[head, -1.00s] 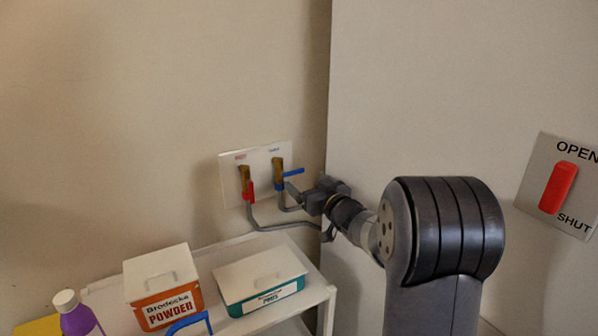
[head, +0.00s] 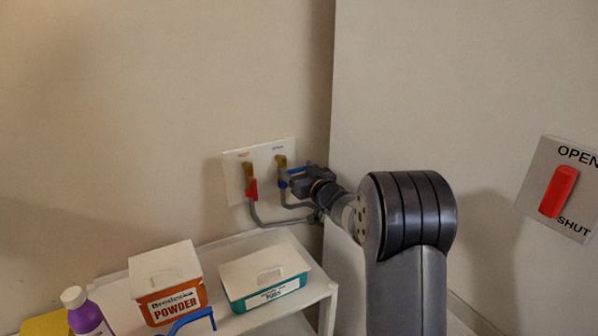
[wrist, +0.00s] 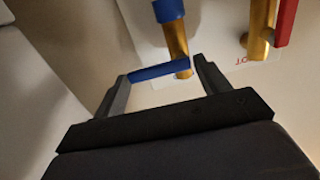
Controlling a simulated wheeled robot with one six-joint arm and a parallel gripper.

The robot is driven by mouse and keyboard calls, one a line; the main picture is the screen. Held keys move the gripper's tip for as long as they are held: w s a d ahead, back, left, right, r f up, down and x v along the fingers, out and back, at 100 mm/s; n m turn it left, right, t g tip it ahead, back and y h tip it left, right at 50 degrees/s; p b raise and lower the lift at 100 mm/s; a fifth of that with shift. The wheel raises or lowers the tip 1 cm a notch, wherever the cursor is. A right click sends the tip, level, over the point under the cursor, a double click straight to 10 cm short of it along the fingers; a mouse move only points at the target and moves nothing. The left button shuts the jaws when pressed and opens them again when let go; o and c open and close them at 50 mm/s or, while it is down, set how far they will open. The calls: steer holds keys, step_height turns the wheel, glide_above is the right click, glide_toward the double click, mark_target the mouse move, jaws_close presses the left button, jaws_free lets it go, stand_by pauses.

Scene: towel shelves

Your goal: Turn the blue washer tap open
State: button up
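The blue tap (head: 281,163) is a brass valve with a blue lever (head: 298,170) on a white wall plate. The lever points sideways to the right in the head view. My gripper (head: 293,180) is at this lever, partly covering it. In the wrist view the blue lever (wrist: 158,71) spans the gap between the two fingertips of my open gripper (wrist: 161,70). Its ends lie close to both fingers; whether they touch I cannot tell. A blue fitting (wrist: 169,10) sits on the brass body.
A red-levered tap (head: 251,188) stands just left, its lever pointing down. Grey hoses (head: 272,223) run below. A white shelf (head: 318,292) holds a powder box (head: 168,284), a teal box (head: 264,279) and a purple bottle (head: 86,315). A wall panel juts at right, with a red switch (head: 558,191).

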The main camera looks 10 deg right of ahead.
steer(key=c, duration=0.6)
steer(key=shift+m, duration=0.3)
steer(key=m+p, duration=0.2)
steer(key=shift+f+m+p, duration=0.25)
steer(key=shift+m+p, duration=0.05)
steer(key=shift+s+a+f+m+p, duration=0.1)
steer(key=shift+a+f+m+p, duration=0.4)
steer(key=shift+m, duration=1.95)
steer(key=shift+s+a+f+m+p, duration=0.15)
steer(key=shift+f+m+p, duration=0.55)
steer(key=shift+m, duration=1.8)
steer(key=shift+s+a+f+m+p, duration=0.1)
steer(key=shift+a+f+m+p, duration=0.2)
steer(key=shift+m+p, duration=1.45)
steer(key=shift+m+b, duration=0.75)
steer(key=shift+m, duration=0.05)
